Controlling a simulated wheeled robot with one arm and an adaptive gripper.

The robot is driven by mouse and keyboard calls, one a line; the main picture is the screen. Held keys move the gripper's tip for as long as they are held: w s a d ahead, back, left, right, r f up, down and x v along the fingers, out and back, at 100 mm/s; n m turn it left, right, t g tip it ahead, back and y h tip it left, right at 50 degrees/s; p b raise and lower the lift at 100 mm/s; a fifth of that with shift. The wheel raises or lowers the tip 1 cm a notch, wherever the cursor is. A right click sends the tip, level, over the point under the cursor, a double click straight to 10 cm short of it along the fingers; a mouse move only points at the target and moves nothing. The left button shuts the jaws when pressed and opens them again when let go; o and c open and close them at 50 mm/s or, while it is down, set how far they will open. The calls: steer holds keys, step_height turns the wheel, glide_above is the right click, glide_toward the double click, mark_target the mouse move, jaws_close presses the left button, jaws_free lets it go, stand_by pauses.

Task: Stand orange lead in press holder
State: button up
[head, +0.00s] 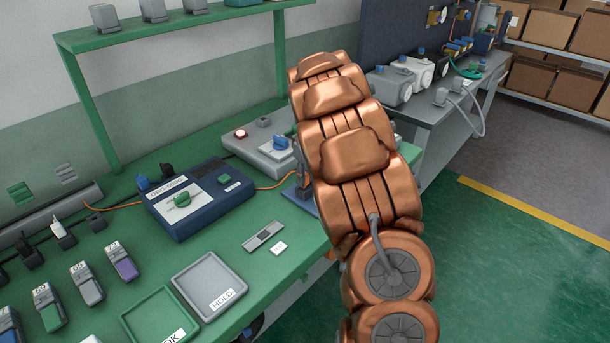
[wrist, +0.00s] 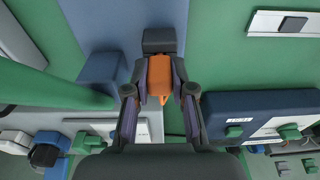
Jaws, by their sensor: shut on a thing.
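In the wrist view my gripper (wrist: 160,82) is shut on the orange lead (wrist: 159,72), whose orange body sits between the two fingers. A dark block (wrist: 159,40) lies directly beyond the lead's end; I cannot tell whether they touch. A blue-grey plate (wrist: 97,25) is under and beside it, with a raised blue-grey block (wrist: 103,72) to the left. This looks like the press stand, whose blue base (head: 303,199) shows partly in the head view, beside my copper arm. The arm hides my gripper and most of the stand there.
A blue tester box (head: 199,199) with a green knob stands left of the stand, and a grey box (head: 262,140) with a red light behind it. A HOLD tray (head: 178,283) and green OK tray (head: 131,318) lie in front. Several small devices line the bench's left.

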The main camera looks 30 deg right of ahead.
steer(key=shift+f, duration=0.35)
steer(key=o, duration=1)
steer(key=shift+c, duration=0.2)
